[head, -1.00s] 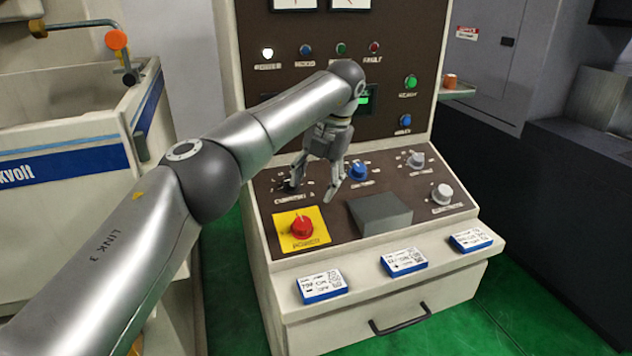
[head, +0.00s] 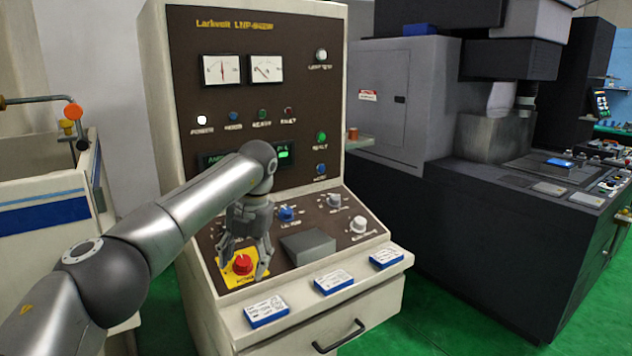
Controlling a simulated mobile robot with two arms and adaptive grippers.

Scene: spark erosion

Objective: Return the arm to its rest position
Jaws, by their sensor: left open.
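My left arm comes in from the left and reaches across the front of the control cabinet (head: 160,70). My left gripper (head: 245,268) is open and empty, its fingers pointing down. In the picture its fingers lie on either side of the red power knob (head: 242,264) on its yellow plate (head: 228,281). I cannot tell how far the fingertips are from the knob or panel. A blue knob (head: 287,213) and a grey block (head: 308,244) are to the right of the gripper. My right gripper is not in view.
Blue-edged cards (head: 334,281) lie on the cabinet's front ledge, above a drawer handle (head: 339,336). A dark machine (head: 490,230) stands at the right. A white tank (head: 45,190) stands at the left. Green floor (head: 440,305) is clear between cabinet and machine.

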